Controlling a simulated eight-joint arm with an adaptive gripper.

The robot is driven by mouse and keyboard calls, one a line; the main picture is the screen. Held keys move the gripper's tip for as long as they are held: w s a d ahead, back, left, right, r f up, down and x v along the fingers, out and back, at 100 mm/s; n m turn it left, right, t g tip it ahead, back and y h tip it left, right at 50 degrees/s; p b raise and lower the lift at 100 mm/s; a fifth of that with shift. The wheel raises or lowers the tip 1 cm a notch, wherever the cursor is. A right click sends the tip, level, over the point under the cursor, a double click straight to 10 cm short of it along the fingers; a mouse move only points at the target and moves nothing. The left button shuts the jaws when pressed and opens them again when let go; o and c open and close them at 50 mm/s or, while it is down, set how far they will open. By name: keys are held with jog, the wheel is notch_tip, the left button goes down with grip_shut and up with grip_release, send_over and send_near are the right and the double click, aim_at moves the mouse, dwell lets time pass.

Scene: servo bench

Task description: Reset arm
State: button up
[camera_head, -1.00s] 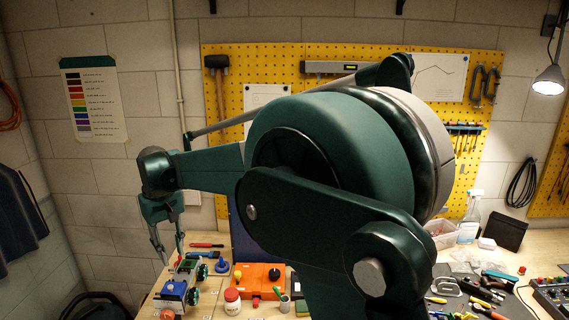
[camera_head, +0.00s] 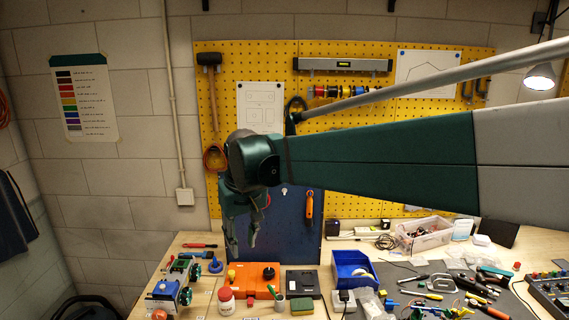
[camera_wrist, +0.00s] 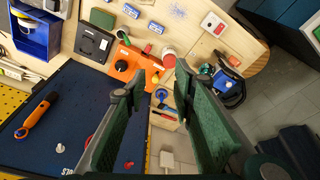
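My gripper (camera_head: 243,235) hangs from the end of my arm in the head view, in the air in front of the dark blue panel (camera_head: 285,225) and above the left part of the bench. In the wrist view my gripper (camera_wrist: 155,85) shows its two green fingers spread apart. Nothing is between them, so it is open and empty. Behind and beyond the fingers lie the orange box (camera_wrist: 138,68) and the bench's left end, seen at a slant. My arm stretches across the right half of the head view.
On the workbench (camera_head: 210,290) stand a small wheeled vehicle (camera_head: 170,293), a white jar with a red lid (camera_head: 226,300), an orange box (camera_head: 254,280) and a blue bin (camera_head: 352,268). Tools lie at the right. A yellow pegboard (camera_head: 225,110) is behind. The air left of my gripper is free.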

jog(key=s+d+f+m+t+b, duration=0.1)
jog(key=s+d, duration=0.4)
jog(key=d, duration=0.5)
jog(key=s+d+f+m+t+b, duration=0.1)
jog(key=s+d+f+m+b, duration=0.1)
jog(key=s+d, duration=0.6)
jog(key=s+d+f+m+t+b, duration=0.1)
jog(key=s+d+f, duration=0.4)
jog(key=d, duration=0.3)
jog(key=s+d+f+m+t+h+b, duration=0.1)
jog(key=s+d+f, duration=0.4)
jog(key=s+d, duration=0.2)
jog(key=shift+d+f+m+t, duration=0.35)
jog(key=shift+d+m+t, duration=0.05)
jog(key=shift+d, duration=0.05)
